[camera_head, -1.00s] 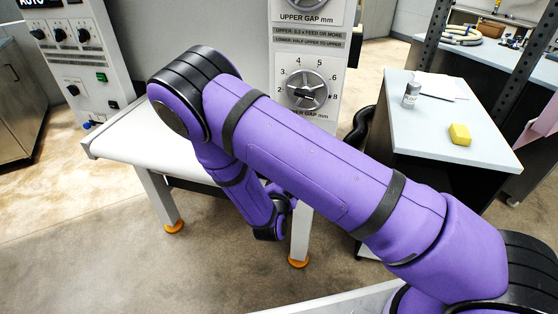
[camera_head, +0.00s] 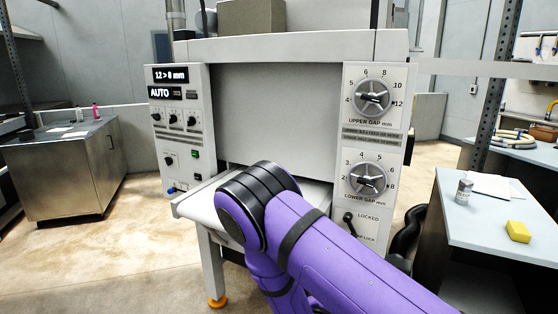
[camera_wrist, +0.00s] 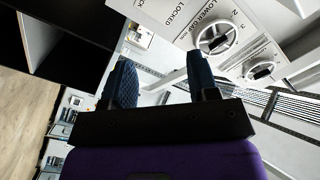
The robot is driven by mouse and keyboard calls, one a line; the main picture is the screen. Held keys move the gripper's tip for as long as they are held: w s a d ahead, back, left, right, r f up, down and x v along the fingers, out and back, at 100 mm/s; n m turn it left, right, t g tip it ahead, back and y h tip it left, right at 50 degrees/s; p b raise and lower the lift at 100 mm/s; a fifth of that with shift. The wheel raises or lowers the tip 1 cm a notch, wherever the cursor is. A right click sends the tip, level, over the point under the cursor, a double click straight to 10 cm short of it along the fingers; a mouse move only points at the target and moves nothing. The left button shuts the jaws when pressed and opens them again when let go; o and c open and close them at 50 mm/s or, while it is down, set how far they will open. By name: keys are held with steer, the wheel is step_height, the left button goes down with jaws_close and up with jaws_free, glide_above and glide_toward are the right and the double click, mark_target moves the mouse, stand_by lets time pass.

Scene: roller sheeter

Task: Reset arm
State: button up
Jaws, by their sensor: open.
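My purple arm is folded in front of the roller sheeter (camera_head: 277,105) in the head view, and my gripper is hidden there behind or below the arm. In the wrist view my gripper (camera_wrist: 160,82) has its two dark fingers wide apart with nothing between them. The sheeter's lower gap dial (camera_wrist: 215,38) and lock label lie just past the fingertips there. In the head view the upper gap dial (camera_head: 373,97) and lower gap dial (camera_head: 367,179) sit on the right panel. The lock lever (camera_head: 350,224) is below them. The left panel's display (camera_head: 171,75) reads 12 > 8 mm.
A side table (camera_head: 490,215) on the right bears a small container (camera_head: 464,191), paper and a yellow block (camera_head: 518,231). A metal cabinet (camera_head: 65,175) stands at the left. The sheeter's white table (camera_head: 200,205) juts out by my arm. Floor at the lower left is clear.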

steer(key=w+r+n+g+y, duration=0.1)
steer(key=w+r+g+y, duration=0.2)
steer(key=r, duration=0.4)
steer(key=w+r+g+y, duration=0.2)
steer(key=r, duration=0.5)
steer(key=s+d+r+n+g+y, duration=0.1)
steer(key=s+r+n+y, duration=0.1)
steer(key=r, duration=0.5)
steer(key=s+d+r+n+g+y, duration=0.1)
steer(key=s+d+r+n+y, duration=0.1)
steer(key=r, duration=0.4)
steer(key=s+d+r+n+g+y, duration=0.2)
steer(key=s+d+r+n, duration=0.3)
steer(key=s+r, duration=0.65)
steer(key=s+d+r+n+h, duration=0.1)
steer(key=s+d, duration=0.1)
steer(key=s, duration=0.4)
steer(key=s+d+r+n+g+h, duration=0.1)
steer(key=s+d+n, duration=0.1)
steer(key=s, duration=0.4)
steer(key=s+d+r+n, duration=0.1)
steer(key=s+d, duration=0.2)
steer(key=s, duration=0.3)
steer(key=shift+s+d+r+n+g+h, duration=0.25)
steer(key=shift+r+n+g+h, duration=0.05)
steer(key=shift+r+g+h, duration=0.1)
